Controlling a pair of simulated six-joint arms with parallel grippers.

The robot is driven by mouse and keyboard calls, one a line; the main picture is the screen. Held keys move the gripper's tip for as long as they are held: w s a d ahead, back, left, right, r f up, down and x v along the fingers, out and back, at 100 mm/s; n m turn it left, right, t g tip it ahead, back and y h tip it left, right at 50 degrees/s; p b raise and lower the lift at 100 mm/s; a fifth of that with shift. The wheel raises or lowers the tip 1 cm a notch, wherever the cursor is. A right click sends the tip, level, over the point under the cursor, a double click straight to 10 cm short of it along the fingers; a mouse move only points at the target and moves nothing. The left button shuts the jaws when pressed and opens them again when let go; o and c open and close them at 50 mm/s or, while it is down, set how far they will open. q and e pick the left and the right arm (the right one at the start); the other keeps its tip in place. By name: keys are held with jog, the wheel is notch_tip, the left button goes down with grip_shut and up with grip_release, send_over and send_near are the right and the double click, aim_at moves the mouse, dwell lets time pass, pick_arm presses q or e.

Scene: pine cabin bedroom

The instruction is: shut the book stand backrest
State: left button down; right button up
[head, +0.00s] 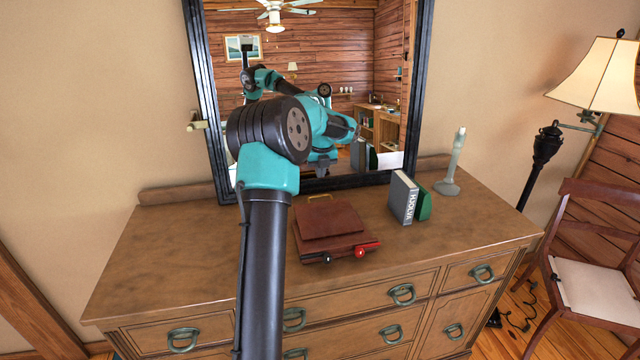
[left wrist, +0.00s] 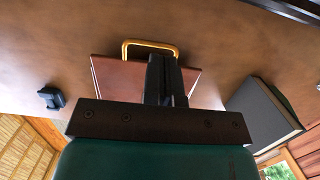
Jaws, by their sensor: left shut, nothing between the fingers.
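The book stand is reddish brown. Its backrest (head: 330,220) is a flat panel lying low over the base (head: 318,256); its exact tilt is hard to tell. A brass handle (head: 320,197) sits at its far edge. The base has a black knob and a red knob in front. My left gripper (head: 322,172) points down just behind and above the handle. In the left wrist view, its shut, empty fingers (left wrist: 165,62) overlap the panel (left wrist: 113,80) beside the brass handle (left wrist: 150,43). I cannot tell whether they touch it. My right gripper is not in view.
A grey book (head: 403,198) and a green one stand right of the stand on the dresser (head: 170,250). A pale candlestick (head: 452,165) is farther right. The dresser's left top is clear.

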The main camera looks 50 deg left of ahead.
pick_arm(q)
notch_tip(320, 180, up, 8)
jog(key=shift+w+a+f, duration=0.15)
jog(key=shift+a+f, duration=0.05)
jog(key=shift+a, duration=0.15)
jog(key=s+n+h, duration=0.1)
jog(key=n, duration=0.5)
jog(key=s+n+t+h, duration=0.1)
jog(key=n, duration=0.5)
jog(key=s+n+t+h, duration=0.1)
jog(key=n, duration=0.5)
jog(key=shift+s+a, duration=0.15)
jog(key=shift+a, duration=0.2)
jog(key=shift+f, duration=0.1)
jog(key=shift+h, duration=0.3)
jog(key=x, duration=1.2)
jog(key=shift+s+a+f, duration=0.1)
jog(key=shift+s+f, duration=0.15)
jog(key=shift+s, duration=0.05)
jog(key=shift+f, duration=0.75)
